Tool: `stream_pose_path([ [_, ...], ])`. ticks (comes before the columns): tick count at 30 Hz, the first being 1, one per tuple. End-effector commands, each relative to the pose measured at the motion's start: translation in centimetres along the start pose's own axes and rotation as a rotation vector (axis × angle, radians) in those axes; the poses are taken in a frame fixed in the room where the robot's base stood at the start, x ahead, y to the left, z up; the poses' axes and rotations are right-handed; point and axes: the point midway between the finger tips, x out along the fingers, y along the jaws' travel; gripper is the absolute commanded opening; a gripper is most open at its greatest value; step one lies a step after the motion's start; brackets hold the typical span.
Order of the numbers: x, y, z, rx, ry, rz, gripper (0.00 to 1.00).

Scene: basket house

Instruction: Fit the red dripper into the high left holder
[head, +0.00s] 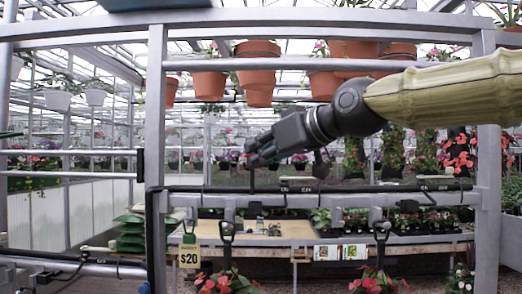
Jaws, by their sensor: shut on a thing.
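My gripper (256,152) is in mid-picture, reaching in from the right and pointing left, above the black pipe. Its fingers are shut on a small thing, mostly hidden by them. A thin dark stem, which I take to be part of the red dripper (252,180), shows below the fingertips; its red colour is not clear at this size. A dark upright bracket (140,165) stands at the right end of the left rails, apart from my gripper and left of it. I cannot tell whether it is the high left holder.
A grey metal frame with a post (156,110) stands left of my gripper. A black pipe (215,189) runs along the lower rail. Terracotta pots (258,75) hang above. Space between post and gripper looks clear.

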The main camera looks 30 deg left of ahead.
Motion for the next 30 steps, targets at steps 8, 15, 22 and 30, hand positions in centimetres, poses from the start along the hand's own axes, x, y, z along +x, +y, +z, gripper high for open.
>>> stream_pose_path([
  [8, 1.4, 1.3, -0.3, 0.000, -0.001, -0.002, 0.01],
  [15, 2.6, 2.5, -0.6, 0.002, -0.001, -0.002, 0.01],
  [22, 3.5, 3.4, -0.6, 0.001, -0.001, -0.002, 0.01],
  [30, 3.7, 3.3, 0.2, 0.000, -0.001, -0.002, 0.01],
])
